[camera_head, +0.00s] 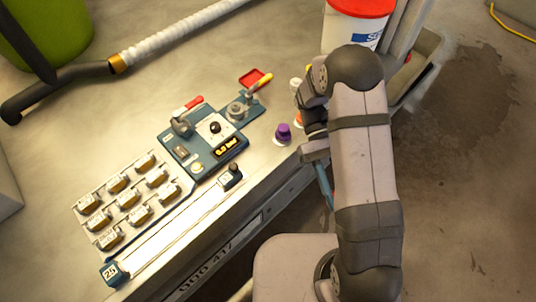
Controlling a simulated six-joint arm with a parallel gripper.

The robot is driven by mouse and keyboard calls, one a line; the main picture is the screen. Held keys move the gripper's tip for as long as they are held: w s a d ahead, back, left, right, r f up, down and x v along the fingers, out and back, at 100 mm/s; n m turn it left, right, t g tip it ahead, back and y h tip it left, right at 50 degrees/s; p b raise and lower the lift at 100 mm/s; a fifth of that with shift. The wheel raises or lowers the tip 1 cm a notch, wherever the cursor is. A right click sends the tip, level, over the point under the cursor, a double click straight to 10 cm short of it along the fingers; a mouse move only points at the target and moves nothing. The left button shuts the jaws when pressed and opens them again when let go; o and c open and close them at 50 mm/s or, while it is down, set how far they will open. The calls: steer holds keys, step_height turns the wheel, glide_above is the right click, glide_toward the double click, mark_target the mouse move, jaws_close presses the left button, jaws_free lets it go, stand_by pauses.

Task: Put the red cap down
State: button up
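My gripper (315,151) is beside the front edge of the bench, at the right end, with my arm covering part of the area. Its fingers are not clear, so I cannot tell whether it is open or shut. A thin blue-grey piece (325,187) hangs below it; I cannot tell if it is held. A small orange-red piece (298,120) shows just left of my wrist, partly hidden; I cannot tell whether it is the red cap. A purple cap (283,131) sits on a white base on the bench, left of my gripper.
A blue control panel (203,141) with a red handle stands on the bench (180,218). Several brass-topped blocks fill a rack (93,226). A white bucket (343,33) with red lid stands behind my arm.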

steer(key=a+r+m+y, duration=0.1)
steer(key=a+m+y, duration=0.5)
steer(key=a+y, duration=0.15)
step_height(320, 180, up, 8)
steer(key=m+t+y, duration=1)
steer(key=m+t, duration=0.7)
steer(key=m, duration=0.2)
glide_above(261, 157)
steer(key=shift+f+b, duration=1.15)
steer(key=shift+f, duration=3.7)
steer(key=o, duration=1.2)
steer(key=shift+f, duration=0.1)
steer(key=shift+o, duration=0.2)
